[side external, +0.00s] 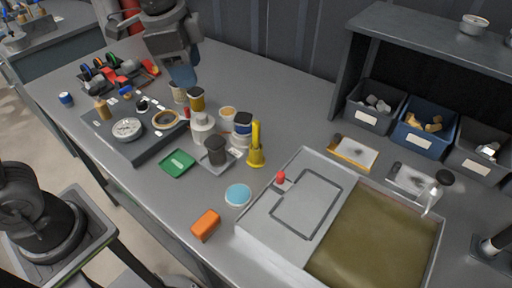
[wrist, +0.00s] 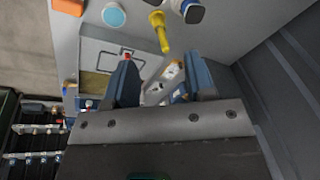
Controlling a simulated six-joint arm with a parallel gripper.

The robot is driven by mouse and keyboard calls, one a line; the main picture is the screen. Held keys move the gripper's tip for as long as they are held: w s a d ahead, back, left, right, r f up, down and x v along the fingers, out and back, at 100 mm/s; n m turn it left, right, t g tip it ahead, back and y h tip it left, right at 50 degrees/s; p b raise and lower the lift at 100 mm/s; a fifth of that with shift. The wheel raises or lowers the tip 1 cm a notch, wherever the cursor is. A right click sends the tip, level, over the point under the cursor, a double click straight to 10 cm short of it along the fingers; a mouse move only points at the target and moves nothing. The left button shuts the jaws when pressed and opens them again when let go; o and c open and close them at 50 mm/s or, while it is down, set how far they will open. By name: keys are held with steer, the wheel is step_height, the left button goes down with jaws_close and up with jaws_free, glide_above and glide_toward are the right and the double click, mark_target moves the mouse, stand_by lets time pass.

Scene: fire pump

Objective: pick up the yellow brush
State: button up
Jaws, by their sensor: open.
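The yellow brush (side external: 256,146) stands upright on the grey bench, its thin handle up and its wider end down. It stands beside a white container with a dark blue lid (side external: 242,123). In the wrist view the brush (wrist: 160,32) shows beyond the fingertips, towards the top. My gripper (side external: 183,76) is above the back left of the bench, left of the brush and apart from it. In the wrist view its two blue-grey fingers (wrist: 163,72) are spread, with nothing held between them.
Several jars crowd left of the brush, including a dark-topped one (side external: 216,150). A large tray (side external: 375,235) with a red knob lies to the right. A green piece (side external: 178,162), a blue disc (side external: 238,195) and an orange block (side external: 206,225) lie in front. Shelf bins (side external: 422,130) stand at the back right.

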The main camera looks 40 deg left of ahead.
mark_target(256, 139)
steer(key=w+d+f+m+g, duration=0.2)
steer(key=w+d+f+m, duration=0.3)
steer(key=w+d+m, duration=0.35)
steer(key=shift+n, duration=0.35)
steer(key=f, duration=1.3)
steer(key=shift+w+a+f, duration=0.2)
steer(key=shift+w+f, duration=0.1)
jaws_close()
